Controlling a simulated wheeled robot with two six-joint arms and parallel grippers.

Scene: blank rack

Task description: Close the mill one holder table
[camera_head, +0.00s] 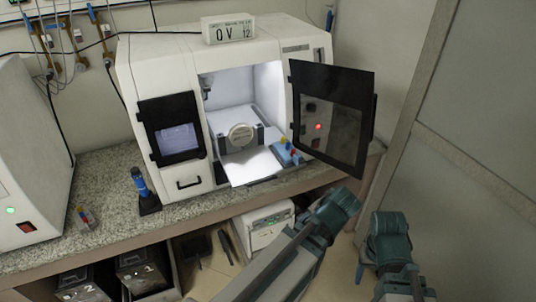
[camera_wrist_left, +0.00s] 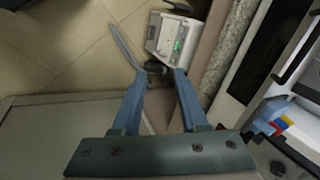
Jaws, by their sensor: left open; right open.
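The mill (camera_head: 160,65) is a white machine on the worktop, with its lit chamber open at the front. Its dark door (camera_head: 335,105) is swung out to the right. The holder table (camera_head: 250,168) is a pale flat plate reaching out of the chamber toward the front edge. A round pale disc (camera_head: 240,134) stands in a grey holder behind it. My left gripper (camera_wrist_left: 160,74) is open and empty in the left wrist view, above the floor. My right gripper (camera_head: 362,266) is low at the right in the head view, partly hidden by its arm, apart from the mill.
A small blue block with coloured knobs (camera_head: 287,153) sits beside the table. A blue-handled tool (camera_head: 141,183) stands on the speckled worktop (camera_head: 105,185), left of the mill. A white box (camera_head: 265,225) is below the worktop. Another white machine (camera_head: 28,150) is far left.

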